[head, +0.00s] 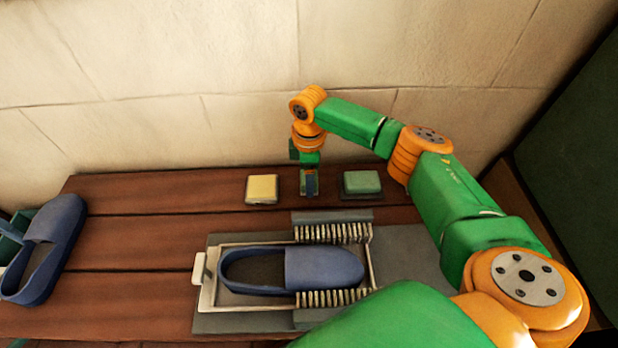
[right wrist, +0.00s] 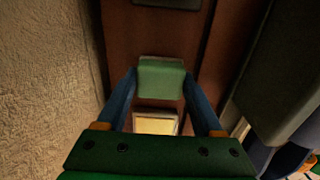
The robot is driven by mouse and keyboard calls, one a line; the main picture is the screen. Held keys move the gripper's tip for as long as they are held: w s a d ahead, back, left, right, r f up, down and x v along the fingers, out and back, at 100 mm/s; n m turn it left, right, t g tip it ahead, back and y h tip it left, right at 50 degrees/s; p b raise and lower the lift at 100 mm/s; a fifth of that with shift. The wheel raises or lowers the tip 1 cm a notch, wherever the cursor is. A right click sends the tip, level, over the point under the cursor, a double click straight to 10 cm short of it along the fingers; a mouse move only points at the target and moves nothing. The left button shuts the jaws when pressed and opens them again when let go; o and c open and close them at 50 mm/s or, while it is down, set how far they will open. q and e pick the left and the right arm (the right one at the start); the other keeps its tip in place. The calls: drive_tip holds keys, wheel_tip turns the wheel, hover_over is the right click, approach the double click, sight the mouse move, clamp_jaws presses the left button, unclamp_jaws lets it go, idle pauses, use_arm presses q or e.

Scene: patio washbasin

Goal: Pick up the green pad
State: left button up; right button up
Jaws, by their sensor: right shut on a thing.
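My right gripper (head: 309,182) points down at the back of the wooden table. In the right wrist view its two blue fingers (right wrist: 160,88) are shut on a green pad (right wrist: 161,78), which sits between the fingertips. In the head view the fingers largely hide this held pad. Another green block (head: 361,182) lies on a dark base to the right of the gripper in the head view, apart from it.
A yellow pad (head: 262,188) lies left of the gripper; it also shows in the right wrist view (right wrist: 155,123). In front, a blue slipper (head: 320,270) lies in a tray (head: 207,296) between brushes. Another slipper (head: 45,245) is at the left. The wall (head: 190,140) is close behind.

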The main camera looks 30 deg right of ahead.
wheel_tip(320, 180, up, 2)
drive_tip(key=shift+r+p, duration=0.2)
drive_tip(key=shift+p, duration=0.3)
use_arm(q)
drive_tip(key=s+a+p, duration=0.5)
drive_tip(key=s+p, duration=0.2)
drive_tip(key=s, duration=0.1)
drive_tip(key=shift+s+a+r+y, duration=0.15)
drive_tip(key=shift+r+y, duration=0.05)
drive_tip(key=shift+y, duration=0.2)
use_arm(e)
drive_tip(key=s+a+r, duration=0.6)
drive_tip(key=s+r, duration=0.3)
drive_tip(key=s, duration=0.3)
drive_tip(key=shift+s+a+r, duration=0.2)
drive_tip(key=shift+a, duration=0.1)
